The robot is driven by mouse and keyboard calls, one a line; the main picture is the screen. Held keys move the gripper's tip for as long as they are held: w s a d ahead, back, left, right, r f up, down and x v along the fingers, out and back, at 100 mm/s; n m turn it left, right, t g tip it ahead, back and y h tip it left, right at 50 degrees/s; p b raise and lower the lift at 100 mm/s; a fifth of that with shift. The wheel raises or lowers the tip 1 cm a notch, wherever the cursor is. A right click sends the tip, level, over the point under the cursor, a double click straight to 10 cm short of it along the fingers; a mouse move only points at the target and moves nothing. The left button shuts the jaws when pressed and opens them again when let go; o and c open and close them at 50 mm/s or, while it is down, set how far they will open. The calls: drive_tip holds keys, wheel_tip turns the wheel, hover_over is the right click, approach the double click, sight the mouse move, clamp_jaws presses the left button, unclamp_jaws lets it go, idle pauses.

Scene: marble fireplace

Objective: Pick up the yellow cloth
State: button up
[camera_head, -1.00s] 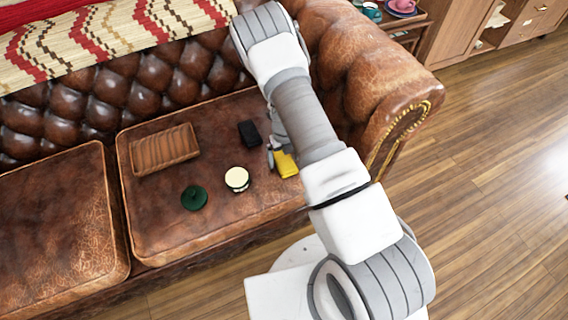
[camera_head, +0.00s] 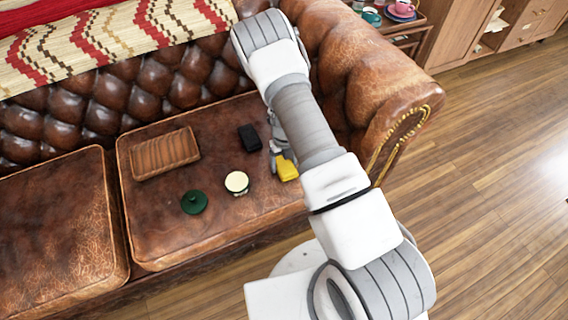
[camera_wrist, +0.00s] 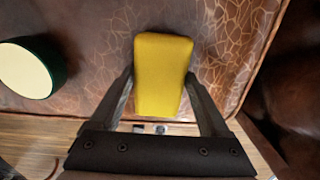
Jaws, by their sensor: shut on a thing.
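The yellow cloth (camera_head: 287,169) is a small folded yellow block at the right part of the brown leather sofa seat. In the wrist view the cloth (camera_wrist: 161,75) lies between the two dark fingers of my gripper (camera_wrist: 160,92), which is shut on it from both sides. In the head view my gripper (camera_head: 275,158) shows only in part beside the cloth, as my arm covers the rest. Whether the cloth still touches the seat I cannot tell.
A round cream-topped container (camera_head: 237,182) stands left of the cloth, also in the wrist view (camera_wrist: 25,72). A dark green lid-like object (camera_head: 194,201), a black block (camera_head: 249,137) and a ribbed brown tray (camera_head: 165,152) lie on the seat (camera_head: 160,235). The sofa arm (camera_head: 375,75) rises at right.

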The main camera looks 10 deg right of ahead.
drive_tip(key=shift+r, duration=0.5)
drive_tip(key=r, duration=0.1)
drive_tip(key=r+p, duration=0.1)
drive_tip(key=r, duration=0.1)
drive_tip(key=shift+s+d+r+p, duration=0.3)
drive_tip(key=shift+d+r+p, duration=0.05)
drive_tip(key=shift+r+p, duration=0.05)
drive_tip(key=s+d+r+p, duration=0.2)
drive_tip(key=s+d+r, duration=0.4)
drive_tip(key=s+d, duration=0.1)
drive_tip(key=shift+s+d, duration=0.3)
drive_tip(key=o, duration=0.7)
drive_tip(key=c, duration=0.5)
drive_tip(key=shift+c, duration=0.2)
